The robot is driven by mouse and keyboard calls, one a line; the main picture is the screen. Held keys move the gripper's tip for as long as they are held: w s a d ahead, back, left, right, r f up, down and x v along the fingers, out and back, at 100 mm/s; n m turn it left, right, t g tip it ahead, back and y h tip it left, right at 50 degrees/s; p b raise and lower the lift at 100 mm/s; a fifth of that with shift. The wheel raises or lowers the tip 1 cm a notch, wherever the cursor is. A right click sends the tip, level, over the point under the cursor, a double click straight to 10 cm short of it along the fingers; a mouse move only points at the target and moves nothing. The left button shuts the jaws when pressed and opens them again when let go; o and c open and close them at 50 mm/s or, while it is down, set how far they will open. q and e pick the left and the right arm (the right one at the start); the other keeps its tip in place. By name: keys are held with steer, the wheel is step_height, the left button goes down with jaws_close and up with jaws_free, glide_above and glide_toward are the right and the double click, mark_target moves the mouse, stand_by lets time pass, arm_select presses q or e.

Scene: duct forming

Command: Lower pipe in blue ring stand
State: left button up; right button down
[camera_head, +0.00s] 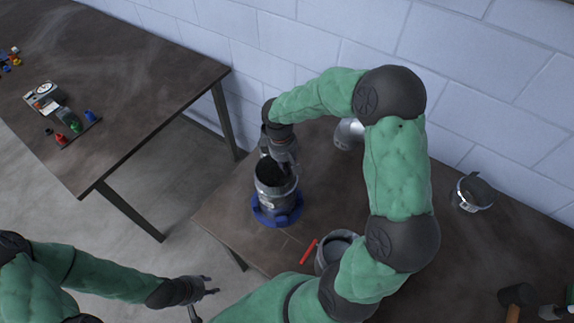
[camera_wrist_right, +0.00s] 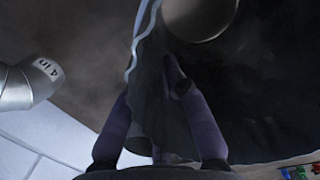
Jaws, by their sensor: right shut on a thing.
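A grey metal pipe (camera_head: 274,190) stands about upright at the left of the near table, with its dark open top facing up. Its lower end is inside the blue ring stand (camera_head: 277,215); I cannot tell whether it rests on the bottom. My right gripper (camera_head: 284,158) reaches in from above and is shut on the pipe's upper rim. In the right wrist view its fingers (camera_wrist_right: 162,95) pinch the thin pipe wall (camera_wrist_right: 158,85). My left gripper (camera_head: 211,285) is open and empty, at lower left, apart from the pipe and stand.
A metal elbow (camera_head: 348,133) stands behind my right arm and shows in the wrist view (camera_wrist_right: 28,82). A red stick (camera_head: 308,252) and round metal piece (camera_head: 334,252) lie in front. A collar (camera_head: 472,193) and hammer (camera_head: 516,297) are right. Another table (camera_head: 130,100) stands left.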

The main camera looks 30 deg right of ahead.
steer(key=c, duration=1.2)
jaws_free()
steer(key=shift+o, duration=0.2)
step_height(320, 180, up, 12)
steer(key=w, duration=0.1)
steer(key=shift+a, duration=0.45)
